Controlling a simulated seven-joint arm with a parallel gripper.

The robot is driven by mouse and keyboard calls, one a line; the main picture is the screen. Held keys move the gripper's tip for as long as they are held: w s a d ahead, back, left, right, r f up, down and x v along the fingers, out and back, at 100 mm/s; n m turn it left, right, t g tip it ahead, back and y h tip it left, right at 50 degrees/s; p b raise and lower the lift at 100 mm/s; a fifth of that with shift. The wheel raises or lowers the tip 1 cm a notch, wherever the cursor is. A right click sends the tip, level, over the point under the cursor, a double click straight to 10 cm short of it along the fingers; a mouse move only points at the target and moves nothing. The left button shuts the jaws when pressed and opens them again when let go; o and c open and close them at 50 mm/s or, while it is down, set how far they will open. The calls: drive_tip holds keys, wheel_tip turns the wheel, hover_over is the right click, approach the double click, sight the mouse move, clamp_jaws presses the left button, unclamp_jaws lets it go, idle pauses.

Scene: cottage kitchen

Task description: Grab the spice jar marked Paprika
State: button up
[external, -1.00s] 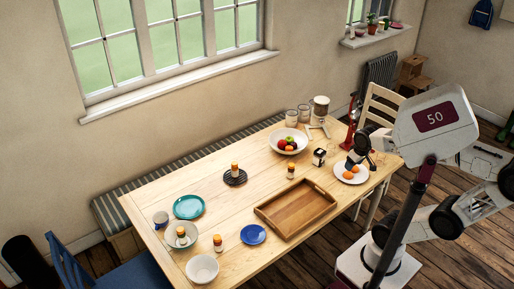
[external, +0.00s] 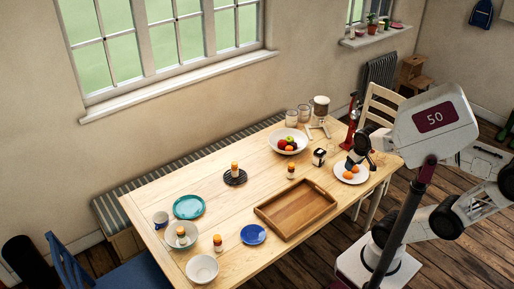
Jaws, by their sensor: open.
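Several small spice jars with orange contents and caps stand on the wooden table. One jar (external: 235,167) stands on a dark round trivet (external: 235,178). One jar (external: 290,171) stands on bare wood behind the tray. One jar (external: 181,233) stands in or on a pale dish (external: 192,240) at the left. One jar (external: 218,241) stands on the wood near a blue plate. The labels are too small to read, so I cannot tell which is Paprika.
A wooden tray (external: 262,213) lies mid-table. Teal plate (external: 189,206), blue plate (external: 253,234) and white bowl (external: 202,268) lie left.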

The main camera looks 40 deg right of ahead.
drive_tip(key=shift+o, duration=0.5)
drive_tip(key=w+a+f+m+g+y, duration=0.1)
drive_tip(key=w+a+f+m+y, duration=0.2)
drive_tip(key=w+a, duration=0.5)
drive_tip(key=w+a+f+m+g+y, duration=0.2)
drive_tip(key=w+a+y, duration=0.1)
drive_tip(key=a, duration=1)
drive_tip(key=w+a+f+m+g+y, duration=0.1)
drive_tip(key=w+a+f+m+y, duration=0.25)
drive_tip(key=w+a, duration=0.45)
drive_tip(key=w+a+f+m+y, duration=0.1)
drive_tip(key=a+f+m, duration=0.2)
drive_tip(key=a+f, duration=0.2)
drive_tip(key=w+a+f+m+t+y, duration=0.1)
drive_tip(key=a+f, duration=0.5)
drive_tip(key=a, duration=0.6)
drive_tip(key=w+a+f+m+y, duration=0.2)
drive_tip(key=a+f+m, duration=0.3)
drive_tip(key=a, duration=0.4)
drive_tip(key=shift+a+f+m+t, duration=0.25)
drive_tip(key=shift+m+t, duration=0.1)
drive_tip(key=shift+t, duration=0.05)
